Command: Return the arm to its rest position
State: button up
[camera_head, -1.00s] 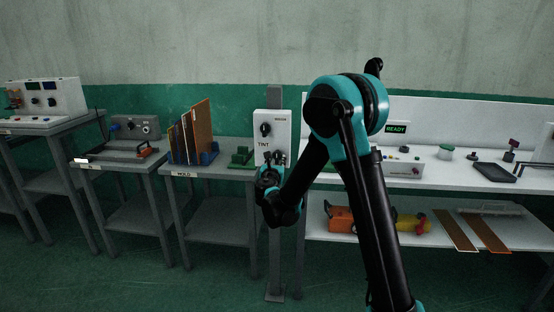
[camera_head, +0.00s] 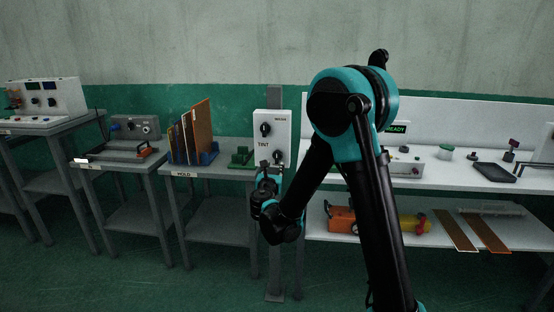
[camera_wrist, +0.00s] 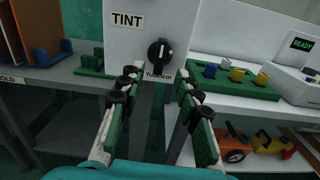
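My arm is bent, with its elbow high and the forearm sloping down to the left in the head view. My gripper (camera_head: 268,172) is in front of the lower part of the white TINT box (camera_head: 260,128). In the wrist view my gripper (camera_wrist: 160,92) has its two fingers well apart, with nothing between them. A black knob (camera_wrist: 160,52) on the TINT box (camera_wrist: 120,45) lies beyond the fingertips, apart from them as far as I can tell.
Grey tables stand at left, one with a rack of boards (camera_head: 191,140). At right is a white bench (camera_head: 470,180) with a READY display (camera_head: 397,128). Open floor lies in front.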

jog(key=s+d+f+m+g+h, duration=0.25)
jog(key=s+d+m+g, duration=0.2)
jog(key=d+m, duration=0.55)
jog(key=s+d+f+m+g+h, duration=0.25)
jog(key=s+d+m, duration=0.35)
jog(key=d, duration=0.9)
jog(key=s+d+f+m+g+y, duration=0.2)
jog(key=s+d+f+m+g, duration=0.3)
jog(key=s+m, duration=0.45)
jog(key=s+f+m+g+y, duration=0.1)
jog(key=s+f+m+y, duration=0.2)
jog(key=s+f+m, duration=0.3)
jog(key=s+m, duration=0.3)
jog(key=s, duration=0.4)
jog(key=shift+s+a+g+y, duration=0.3)
jog(key=shift+a+g, duration=0.1)
jog(key=shift+m, duration=0.25)
